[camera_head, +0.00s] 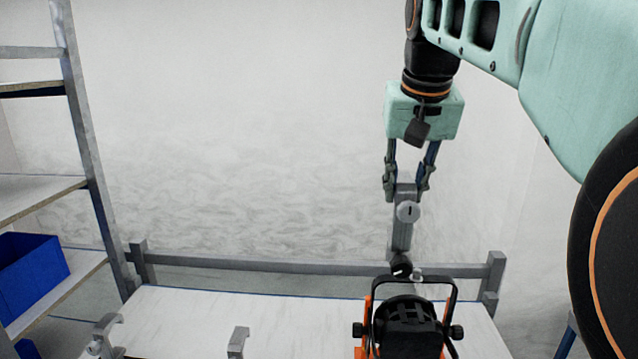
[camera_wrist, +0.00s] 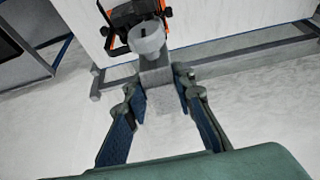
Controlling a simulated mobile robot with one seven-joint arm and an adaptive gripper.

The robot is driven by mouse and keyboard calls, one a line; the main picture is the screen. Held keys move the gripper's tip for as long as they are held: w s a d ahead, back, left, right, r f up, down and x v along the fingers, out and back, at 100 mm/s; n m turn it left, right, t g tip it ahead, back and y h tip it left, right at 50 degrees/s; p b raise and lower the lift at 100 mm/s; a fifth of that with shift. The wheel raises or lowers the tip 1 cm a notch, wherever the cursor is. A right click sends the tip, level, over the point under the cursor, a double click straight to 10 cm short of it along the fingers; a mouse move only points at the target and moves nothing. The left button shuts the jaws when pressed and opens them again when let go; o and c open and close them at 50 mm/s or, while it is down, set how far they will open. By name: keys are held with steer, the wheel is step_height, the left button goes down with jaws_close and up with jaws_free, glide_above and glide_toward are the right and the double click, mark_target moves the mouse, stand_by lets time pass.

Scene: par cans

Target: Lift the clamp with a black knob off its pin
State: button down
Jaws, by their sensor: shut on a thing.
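My gripper (camera_head: 405,190) points down above the far part of the table and is shut on the upper end of a grey clamp (camera_head: 402,236). The clamp hangs upright between the fingers, with a light round disc on its face. A black knob (camera_head: 401,265) shows at its lower end, just above the lamp's bracket. Whether the clamp still touches a pin there cannot be told. In the wrist view the clamp (camera_wrist: 156,78) runs away from between the blue-padded fingers (camera_wrist: 160,112), and the light round part hides some of its far end.
A black par can (camera_head: 407,328) with orange side parts stands below the clamp on the white table (camera_head: 190,310). Two more grey clamps, one left (camera_head: 106,334) and one in the middle (camera_head: 238,342), are at the front. A shelf with a blue bin (camera_head: 32,272) stands left.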

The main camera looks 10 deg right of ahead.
mark_target(400, 231)
steer(key=shift+f, duration=0.1)
steer(key=shift+f+b, duration=3.4)
steer(key=shift+f, duration=0.75)
